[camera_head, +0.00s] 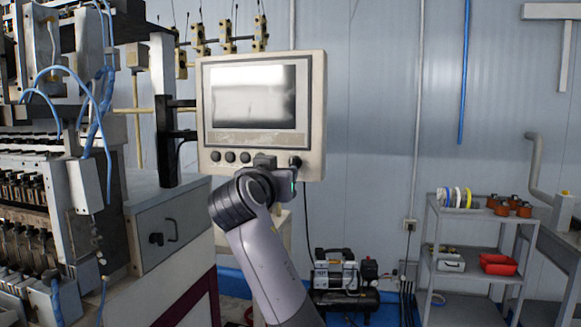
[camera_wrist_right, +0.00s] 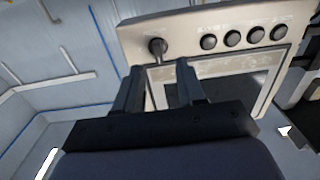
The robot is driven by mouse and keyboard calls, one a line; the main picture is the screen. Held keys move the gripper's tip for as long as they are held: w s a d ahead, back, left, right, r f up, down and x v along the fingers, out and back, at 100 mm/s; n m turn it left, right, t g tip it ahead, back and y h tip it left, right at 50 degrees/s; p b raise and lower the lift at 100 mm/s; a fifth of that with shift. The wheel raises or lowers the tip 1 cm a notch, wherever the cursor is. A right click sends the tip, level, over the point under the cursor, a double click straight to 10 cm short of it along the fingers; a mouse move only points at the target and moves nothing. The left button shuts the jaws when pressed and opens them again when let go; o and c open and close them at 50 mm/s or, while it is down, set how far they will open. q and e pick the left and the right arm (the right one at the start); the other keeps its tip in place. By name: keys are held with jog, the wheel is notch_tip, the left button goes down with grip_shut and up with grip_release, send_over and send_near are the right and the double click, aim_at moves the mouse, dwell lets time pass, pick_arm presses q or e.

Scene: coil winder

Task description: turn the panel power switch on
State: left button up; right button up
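The control panel (camera_head: 312,120) is a beige box with a grey screen, held on a bracket beside the machine. Its power switch (camera_head: 295,161) is a dark rotary knob at the right end of the lower row. In the right wrist view, which sees the panel upside down, the switch (camera_wrist_right: 157,48) has a short dark lever. My right gripper (camera_wrist_right: 160,68) is open, with its two fingers apart and the switch showing just beyond the gap between the tips. I cannot tell whether they touch it. In the head view the right gripper (camera_head: 286,168) partly covers the panel's lower edge. My left gripper is not in view.
Several round dark buttons (camera_head: 230,157) sit in the same row, left of the switch. The coil winder (camera_head: 50,170) fills the left side. A compressor (camera_head: 340,280) stands on the floor behind, and a grey cart (camera_head: 470,215) is at the right.

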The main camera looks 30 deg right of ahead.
aim_at(291, 164)
jog(key=x, duration=0.2)
jog(key=p+x, duration=0.1)
jog(key=x, duration=0.1)
jog(key=r+p+x, duration=0.1)
jog(key=x, duration=0.1)
jog(key=shift+s+d, duration=0.1)
jog(key=shift+d, duration=0.05)
jog(key=shift+w+d+f, duration=0.1)
jog(key=shift+w+d, duration=0.25)
jog(key=shift+d, duration=0.05)
grip_shut()
